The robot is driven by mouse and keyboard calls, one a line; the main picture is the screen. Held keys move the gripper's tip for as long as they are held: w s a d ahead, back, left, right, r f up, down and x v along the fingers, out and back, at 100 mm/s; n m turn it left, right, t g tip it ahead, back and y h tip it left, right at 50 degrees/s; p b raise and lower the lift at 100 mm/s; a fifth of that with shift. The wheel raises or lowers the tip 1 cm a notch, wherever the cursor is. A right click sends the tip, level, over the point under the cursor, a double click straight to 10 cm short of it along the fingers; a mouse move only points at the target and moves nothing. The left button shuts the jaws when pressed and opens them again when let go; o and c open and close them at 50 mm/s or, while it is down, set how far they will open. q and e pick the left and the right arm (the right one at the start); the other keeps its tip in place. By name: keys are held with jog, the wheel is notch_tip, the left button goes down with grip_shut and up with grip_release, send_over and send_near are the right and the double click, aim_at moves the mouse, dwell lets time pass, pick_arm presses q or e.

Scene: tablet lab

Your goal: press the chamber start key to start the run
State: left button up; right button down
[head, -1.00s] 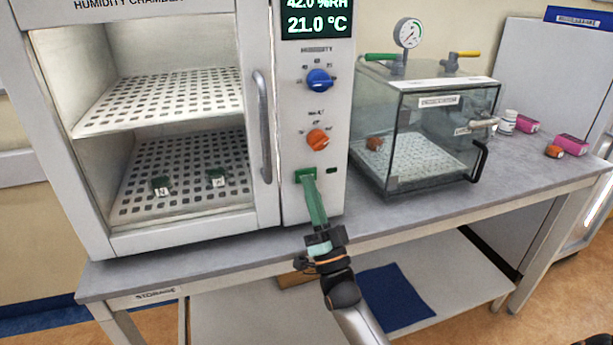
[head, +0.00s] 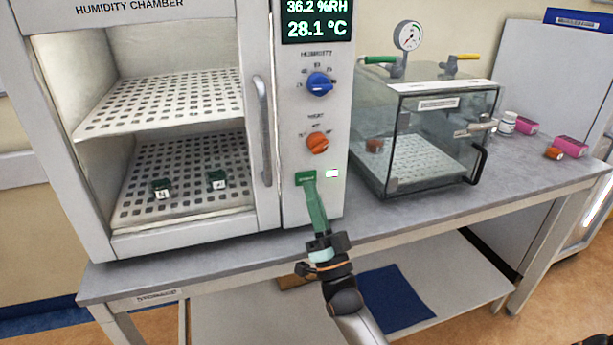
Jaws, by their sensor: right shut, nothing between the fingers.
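The humidity chamber (head: 180,236) stands on the bench at the left, with its door shut and two small dark dishes or blocks, one (head: 161,188) and another (head: 217,180), on its lower shelf. The green start key (head: 304,176) is low on its control panel. A small lamp (head: 332,174) beside the key glows white. The display (head: 317,20) reads 36.2 %RH and 28.1 °C. My right gripper (head: 309,186) is shut and empty, its green fingertips at the key's lower edge; I cannot tell whether they touch it.
A blue humidity knob (head: 320,84) and an orange heat knob (head: 318,142) sit above the key. A clear vacuum box (head: 425,150) with a gauge stands to the right. Small bottles and pink boxes lie at the bench's right end.

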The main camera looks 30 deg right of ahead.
jog(key=shift+s, duration=0.1)
jog(key=s+p, duration=0.1)
jog(key=s, duration=0.1)
jog(key=s+a+p, duration=0.1)
jog(key=s, duration=0.1)
jog(key=shift+s+a, duration=0.1)
jog(key=shift+s, duration=0.25)
dwell(0.8)
jog(key=s+a+f+n+g+y+p, duration=0.25)
jog(key=a+f+n+g, duration=0.2)
jog(key=f, duration=0.45)
jog(key=s+a+f+n+g+y+p, duration=0.1)
jog(key=s+a+f+n+g+y, duration=0.15)
jog(key=f+g, duration=0.5)
jog(key=s+a+f+n+g, duration=0.2)
jog(key=s+f+g, duration=0.1)
jog(key=s+f, duration=0.3)
jog(key=s+a+f+n+g+y+p, duration=0.1)
jog(key=s+a+f+n+g, duration=0.1)
jog(key=s+f, duration=0.4)
jog(key=shift+s+a+f+g, duration=0.35)
jog(key=shift+a+f+g, duration=0.2)
jog(key=shift+f, duration=0.25)
